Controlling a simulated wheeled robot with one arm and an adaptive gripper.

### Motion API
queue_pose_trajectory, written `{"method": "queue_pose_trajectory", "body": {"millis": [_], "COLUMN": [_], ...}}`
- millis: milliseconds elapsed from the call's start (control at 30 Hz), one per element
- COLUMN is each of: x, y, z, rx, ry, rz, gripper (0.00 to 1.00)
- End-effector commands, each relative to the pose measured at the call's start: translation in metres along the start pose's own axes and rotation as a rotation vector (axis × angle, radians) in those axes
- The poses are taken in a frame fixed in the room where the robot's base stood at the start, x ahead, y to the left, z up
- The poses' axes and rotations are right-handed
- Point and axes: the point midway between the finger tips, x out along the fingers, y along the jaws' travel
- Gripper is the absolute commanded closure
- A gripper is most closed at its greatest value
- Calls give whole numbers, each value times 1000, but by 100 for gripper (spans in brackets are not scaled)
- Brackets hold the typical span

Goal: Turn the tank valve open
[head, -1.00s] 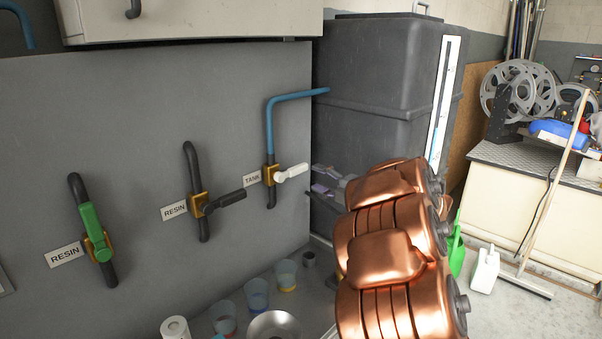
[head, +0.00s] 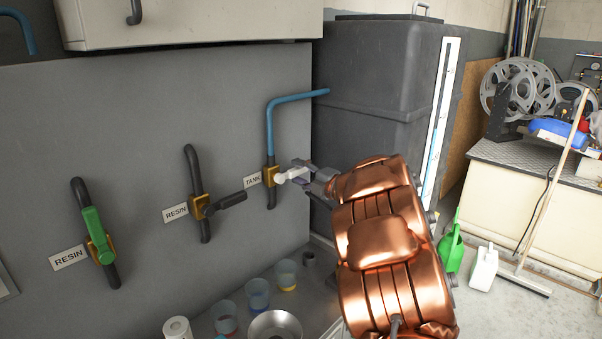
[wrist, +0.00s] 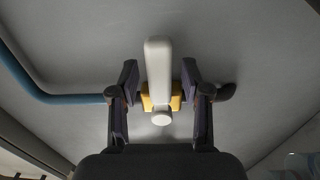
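The tank valve has a white lever (head: 291,175) on a brass body (head: 269,176), beside the label TANK (head: 252,180). The lever points right, across the vertical pipe. In the wrist view the white lever (wrist: 158,62) stands between my two fingers, with the brass body (wrist: 175,101) behind it. My gripper (wrist: 159,76) is open, with a visible gap between each finger and the lever.
A blue pipe (head: 268,120) rises from the tank valve to the dark tank (head: 372,80). Two RESIN valves, with a black lever (head: 226,203) and a green lever (head: 92,232), are to the left. Several cups (head: 257,294) stand on the bench below.

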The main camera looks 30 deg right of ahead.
Motion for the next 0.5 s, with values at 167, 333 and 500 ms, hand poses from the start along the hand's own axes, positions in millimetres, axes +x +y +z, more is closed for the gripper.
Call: {"method": "queue_pose_trajectory", "body": {"millis": [167,333,500], "x": [0,0,0], "y": [0,0,0], "z": [0,0,0], "rx": [0,0,0], "ry": [0,-1,-1], "rz": [0,0,0], "gripper": [74,92,100]}}
